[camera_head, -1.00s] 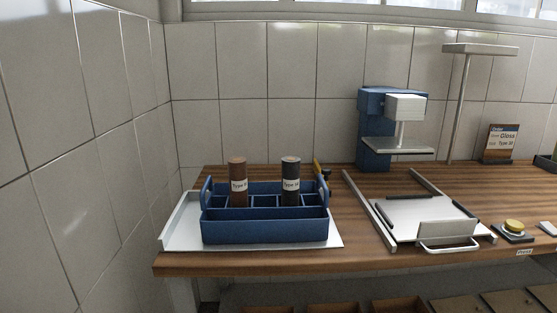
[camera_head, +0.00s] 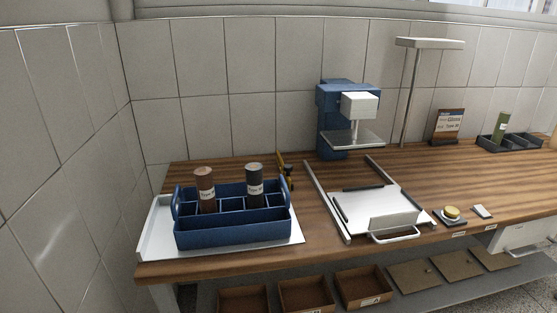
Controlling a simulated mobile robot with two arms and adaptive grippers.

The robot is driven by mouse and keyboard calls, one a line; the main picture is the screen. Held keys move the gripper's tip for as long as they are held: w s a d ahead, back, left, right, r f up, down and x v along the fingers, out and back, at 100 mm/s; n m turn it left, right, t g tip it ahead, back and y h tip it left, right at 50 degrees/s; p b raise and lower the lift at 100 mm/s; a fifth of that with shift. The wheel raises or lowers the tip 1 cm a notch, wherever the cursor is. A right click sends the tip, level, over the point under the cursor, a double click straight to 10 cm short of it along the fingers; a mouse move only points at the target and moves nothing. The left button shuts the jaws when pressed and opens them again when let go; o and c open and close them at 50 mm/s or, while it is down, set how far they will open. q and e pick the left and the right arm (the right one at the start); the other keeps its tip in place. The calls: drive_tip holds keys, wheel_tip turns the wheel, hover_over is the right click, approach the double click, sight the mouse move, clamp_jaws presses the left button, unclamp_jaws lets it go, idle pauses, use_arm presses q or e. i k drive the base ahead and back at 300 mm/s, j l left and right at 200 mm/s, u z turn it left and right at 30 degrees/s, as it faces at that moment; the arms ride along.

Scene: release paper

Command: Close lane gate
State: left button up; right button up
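I cannot tell for certain which part is the lane gate. Under the bench, three open brown bins stand in a row: left (camera_head: 242,300), middle (camera_head: 306,294) and right (camera_head: 362,287). To their right lie flat brown panels with small knobs, including a near one (camera_head: 413,276) and one further right (camera_head: 455,265). On the bench, a white sliding plate (camera_head: 380,206) with an upright front plate and handle (camera_head: 396,237) sits between two metal rails. Neither of my grippers is in view.
A blue caddy (camera_head: 232,237) with a brown bottle (camera_head: 205,188) and a black bottle (camera_head: 254,187) stands on a white tray (camera_head: 155,240). Behind are a blue press (camera_head: 333,120), a lamp stand (camera_head: 410,95) and an order card (camera_head: 448,124). A yellow button (camera_head: 452,212) sits right.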

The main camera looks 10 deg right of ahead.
sight(285, 169)
drive_tip(key=z, duration=0.25)
drive_tip(key=i+j+z, duration=0.15)
drive_tip(key=z, duration=0.3)
drive_tip(key=i+j+z, duration=0.2)
drive_tip(key=z, duration=0.2)
drive_tip(key=i+j+z, duration=0.1)
drive_tip(key=j+z, duration=0.2)
drive_tip(key=z, duration=0.15)
